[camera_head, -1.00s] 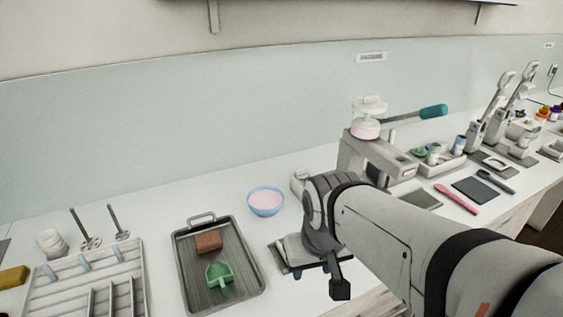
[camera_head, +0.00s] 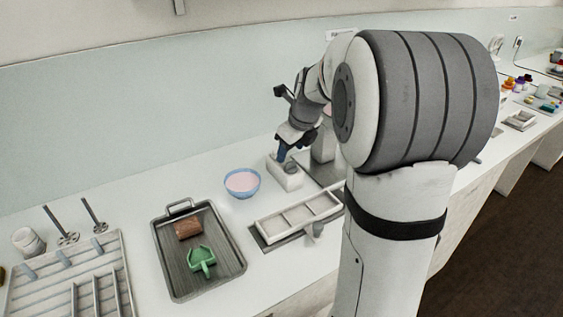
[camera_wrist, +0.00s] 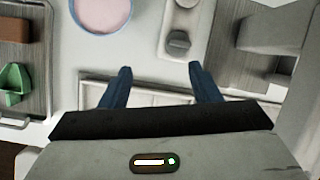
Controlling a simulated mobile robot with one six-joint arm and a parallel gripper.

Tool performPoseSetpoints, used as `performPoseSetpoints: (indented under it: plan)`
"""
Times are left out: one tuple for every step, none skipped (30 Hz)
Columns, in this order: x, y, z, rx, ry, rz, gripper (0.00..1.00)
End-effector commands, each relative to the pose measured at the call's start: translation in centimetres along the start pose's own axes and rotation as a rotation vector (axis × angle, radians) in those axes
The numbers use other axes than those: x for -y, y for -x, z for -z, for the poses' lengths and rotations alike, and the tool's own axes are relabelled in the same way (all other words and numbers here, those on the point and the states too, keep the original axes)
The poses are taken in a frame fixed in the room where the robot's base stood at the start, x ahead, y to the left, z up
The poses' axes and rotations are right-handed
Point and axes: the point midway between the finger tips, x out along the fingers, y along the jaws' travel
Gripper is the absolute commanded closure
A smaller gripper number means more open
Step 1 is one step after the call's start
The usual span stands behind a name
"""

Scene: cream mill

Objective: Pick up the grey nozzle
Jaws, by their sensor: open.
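A small dark grey piece, which looks like the grey nozzle (camera_wrist: 178,42), stands on a white block (camera_wrist: 172,15). In the head view, the grey nozzle (camera_head: 291,167) shows small on the white block (camera_head: 287,181), right of the blue bowl, partly crowded by my gripper. My gripper (camera_wrist: 160,70) is open, with nothing between its two blue fingers. In the wrist view the nozzle lies beyond the fingertips, nearer the right finger. In the head view my gripper (camera_head: 284,154) is just above the block; whether it touches is unclear.
A blue bowl (camera_head: 242,191) with pink contents stands left of the block. A white divided tray (camera_head: 262,229) lies in front.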

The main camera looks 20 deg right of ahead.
Motion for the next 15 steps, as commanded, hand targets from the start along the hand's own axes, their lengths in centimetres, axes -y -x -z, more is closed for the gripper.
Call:
performPoseSetpoints:
  plan:
    - [0.9, -0.4, -0.3, 0.004, -0.081, 0.002, 0.44]
    - [1.3, -0.6, -0.5, 0.006, -0.125, 0.003, 0.44]
    - [1.8, -0.7, -0.6, 0.010, -0.175, 0.004, 0.44]
    - [2.1, -0.8, -0.7, 0.012, -0.206, 0.005, 0.44]
    - [2.3, -1.0, -0.8, 0.013, -0.230, 0.004, 0.44]
    - [2.5, -1.2, -0.8, 0.014, -0.254, 0.004, 0.44]
    - [2.5, -1.4, -0.8, 0.015, -0.267, 0.004, 0.44]
    - [2.6, -1.6, -0.9, 0.015, -0.276, 0.004, 0.44]
    - [2.7, -2.0, -0.9, 0.015, -0.282, 0.003, 0.44]
    - [2.7, -2.4, -0.9, 0.015, -0.283, 0.003, 0.44]
    - [2.7, -2.8, -0.9, 0.015, -0.284, 0.003, 0.44]
    - [2.7, -3.2, -0.8, 0.015, -0.283, 0.003, 0.44]
    - [2.7, -3.5, -0.8, 0.015, -0.283, 0.003, 0.44]
    - [2.7, -3.8, -0.8, 0.015, -0.282, 0.004, 0.44]
    - [2.8, -4.2, -0.7, 0.015, -0.282, 0.004, 0.44]
